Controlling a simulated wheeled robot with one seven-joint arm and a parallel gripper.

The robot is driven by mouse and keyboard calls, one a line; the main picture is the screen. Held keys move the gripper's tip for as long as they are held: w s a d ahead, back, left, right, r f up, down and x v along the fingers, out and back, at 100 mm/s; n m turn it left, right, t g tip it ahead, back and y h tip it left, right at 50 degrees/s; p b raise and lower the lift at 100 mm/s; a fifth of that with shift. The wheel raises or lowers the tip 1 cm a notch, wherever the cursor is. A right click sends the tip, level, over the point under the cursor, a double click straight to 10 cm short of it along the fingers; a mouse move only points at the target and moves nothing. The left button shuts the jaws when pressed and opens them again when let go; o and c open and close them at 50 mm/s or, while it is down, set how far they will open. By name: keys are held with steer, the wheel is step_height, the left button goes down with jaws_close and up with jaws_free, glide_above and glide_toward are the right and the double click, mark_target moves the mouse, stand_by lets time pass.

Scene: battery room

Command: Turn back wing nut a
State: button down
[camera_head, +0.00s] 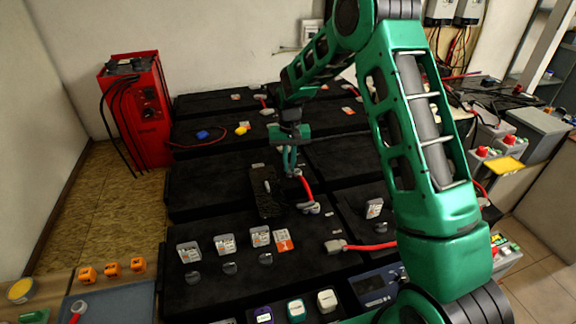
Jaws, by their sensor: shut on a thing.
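My gripper (290,170) points down over the black battery tops near the middle of the view. Its green fingers are shut at the upper end of a short red cable (306,187). Wing nut a is mostly hidden between the fingertips and is too small to make out clearly. The cable runs down and right from there to a grey end piece (309,207) on the battery top. A dark raised block (264,198) is just left of the fingers.
Several grey labelled holders (225,244) and an orange-white card (283,240) are on the nearer battery top (210,300). Another red cable (370,246) lies right of them. A red charger (138,108) stands at left. My arm covers much of the right side.

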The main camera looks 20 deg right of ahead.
steer(key=m, duration=0.4)
steer(key=shift+a+m, duration=0.2)
steer(key=shift+m, duration=0.1)
steer(key=m, duration=0.3)
steer(key=shift+m, duration=0.3)
steer(key=m, duration=0.3)
steer(key=shift+w+r+m, duration=0.1)
steer(key=shift+m, duration=0.2)
steer(key=shift+a+m, duration=0.1)
steer(key=shift+m, duration=1.7)
steer(key=shift+w, duration=0.1)
steer(key=c, duration=1.8)
jaws_free()
steer(key=shift+c, duration=0.2)
steer(key=shift+d, duration=0.2)
